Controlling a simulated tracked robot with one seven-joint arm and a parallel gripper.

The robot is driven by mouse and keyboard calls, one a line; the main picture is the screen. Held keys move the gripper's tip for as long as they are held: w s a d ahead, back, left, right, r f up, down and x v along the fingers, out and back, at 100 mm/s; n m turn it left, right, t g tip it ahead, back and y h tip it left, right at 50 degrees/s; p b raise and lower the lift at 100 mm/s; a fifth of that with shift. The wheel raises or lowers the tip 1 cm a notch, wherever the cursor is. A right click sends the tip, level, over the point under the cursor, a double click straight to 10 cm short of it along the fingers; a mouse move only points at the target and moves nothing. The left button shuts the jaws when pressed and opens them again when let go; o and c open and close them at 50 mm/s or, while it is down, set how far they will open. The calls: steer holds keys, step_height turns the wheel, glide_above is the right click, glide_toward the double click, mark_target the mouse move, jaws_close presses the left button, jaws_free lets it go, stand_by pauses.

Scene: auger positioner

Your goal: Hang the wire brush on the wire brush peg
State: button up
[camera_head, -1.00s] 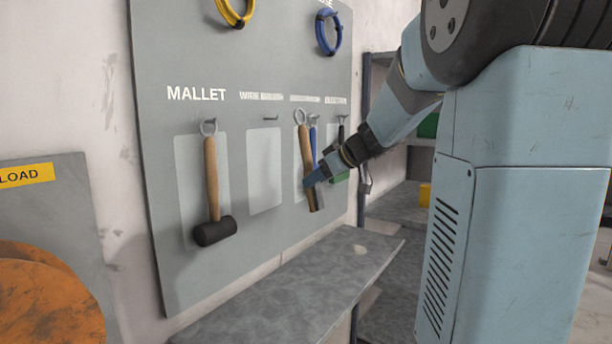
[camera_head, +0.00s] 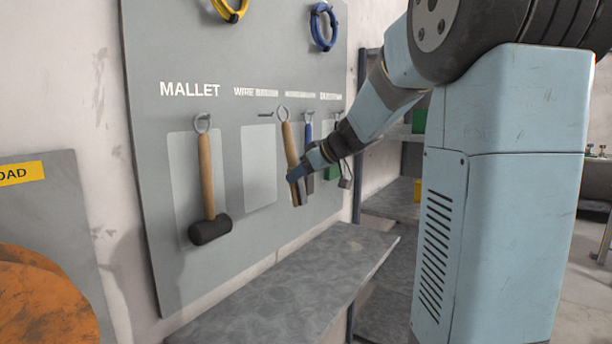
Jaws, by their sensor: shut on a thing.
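The wire brush (camera_head: 290,148) has a wooden handle with a metal ring at its top and a darker bristle end low down. My gripper (camera_head: 298,173) is shut on its lower part and holds it nearly upright, tilted slightly, in front of the board. The wire brush peg (camera_head: 266,114) is bare, under the "WIRE BRUSH" label. The brush's ring is just right of this peg; I cannot tell whether they touch. The pale outline (camera_head: 259,166) below the peg is mostly uncovered.
A mallet (camera_head: 207,190) hangs left of the bare peg. A blue-handled tool (camera_head: 309,150) and a green tool (camera_head: 335,169) hang to the right, close to my gripper. A grey shelf (camera_head: 290,285) juts out below the board (camera_head: 160,230).

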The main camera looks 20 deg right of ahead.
steer(key=shift+w+a+f, duration=0.2)
steer(key=shift+w+a, duration=0.35)
steer(key=shift+w, duration=0.25)
steer(key=shift+w+a+f, duration=0.25)
steer(key=shift+w+a, duration=0.35)
steer(key=shift+w, duration=0.15)
steer(key=shift+w+a+f, duration=0.2)
steer(key=shift+w+a, duration=0.35)
steer(key=shift+w, duration=0.25)
steer(key=o, duration=1.2)
steer(key=shift+s+d, duration=0.1)
